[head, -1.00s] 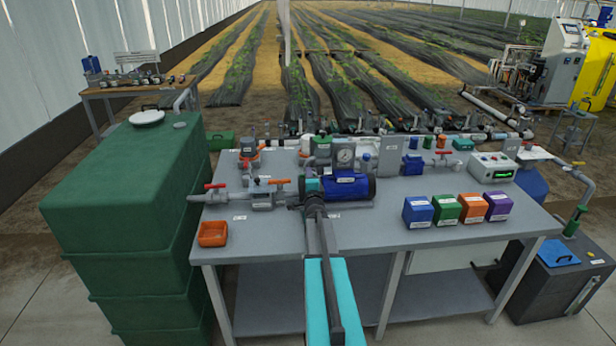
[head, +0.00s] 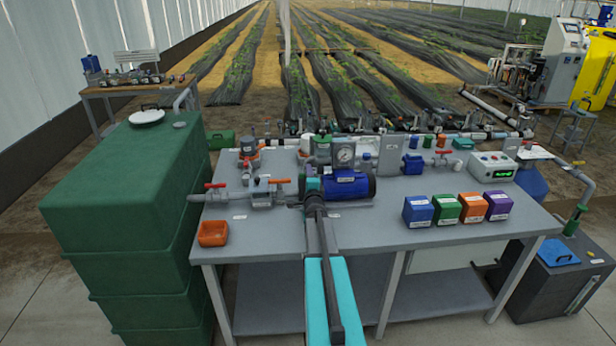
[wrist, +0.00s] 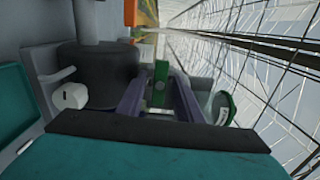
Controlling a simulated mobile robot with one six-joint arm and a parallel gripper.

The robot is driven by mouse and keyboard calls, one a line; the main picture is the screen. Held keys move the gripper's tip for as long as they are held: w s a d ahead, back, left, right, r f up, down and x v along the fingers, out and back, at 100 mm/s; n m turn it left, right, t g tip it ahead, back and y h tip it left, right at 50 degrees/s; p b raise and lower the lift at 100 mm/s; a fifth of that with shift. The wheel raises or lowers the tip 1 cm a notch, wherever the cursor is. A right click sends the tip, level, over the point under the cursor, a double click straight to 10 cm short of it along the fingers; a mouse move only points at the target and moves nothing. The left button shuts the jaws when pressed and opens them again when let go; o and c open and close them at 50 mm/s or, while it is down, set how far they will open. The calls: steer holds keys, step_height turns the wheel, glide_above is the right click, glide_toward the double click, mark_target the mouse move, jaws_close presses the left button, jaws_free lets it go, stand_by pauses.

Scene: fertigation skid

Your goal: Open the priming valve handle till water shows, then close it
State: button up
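In the wrist view a small green handle (wrist: 161,70) stands upright between the two purple-grey fingers of my gripper (wrist: 158,88). The fingers slant in and their tips lie close against its two sides. I take it for the priming valve handle; no label on it can be read. In the head view my arm reaches over the bench to the blue pump (head: 347,185), and my fingers and the handle cannot be made out there. No water can be made out in either view.
The grey bench (head: 400,235) carries red-handled valves (head: 215,186), a pressure gauge (head: 345,155), coloured boxes (head: 418,211), an orange tray (head: 213,233) and a control box with a lit display (head: 493,167). A green tank (head: 120,190) stands at the left.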

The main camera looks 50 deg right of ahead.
steer(key=shift+s+a, duration=0.1)
steer(key=b+v, duration=0.4)
steer(key=v, duration=0.9)
steer(key=shift+s, duration=0.15)
stand_by(0.5)
steer(key=shift+s+a, duration=0.1)
stand_by(0.5)
